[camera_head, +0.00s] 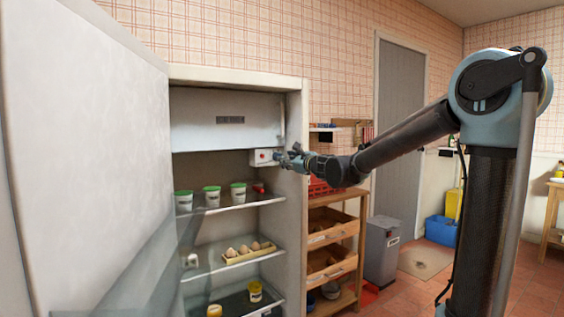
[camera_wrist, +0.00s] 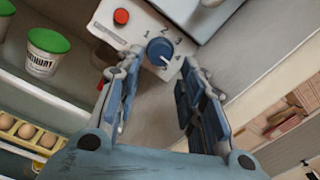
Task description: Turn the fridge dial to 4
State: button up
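The fridge dial (camera_wrist: 159,50) is a round blue knob on a white control box (camera_wrist: 133,12), with numbers printed around it. Its white pointer mark points to the lower right, seemingly between the 4 and a partly hidden lower number. In the head view the control box (camera_head: 262,157) hangs below the freezer compartment. My gripper (camera_wrist: 158,66) is open, its two fingers apart at the left and right of the dial, just short of it in the picture. Contact cannot be made out. In the head view my gripper (camera_head: 283,157) is right beside the box.
A red button (camera_wrist: 121,17) sits on the same box. The open fridge door (camera_head: 85,150) stands at left. Glass shelves hold green-lidded tubs (camera_head: 211,196) and an egg tray (camera_head: 249,253). The fridge side wall (camera_head: 296,215) is close to my gripper.

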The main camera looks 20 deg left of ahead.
jog(key=shift+x, duration=2.95)
jog(key=c, duration=0.8)
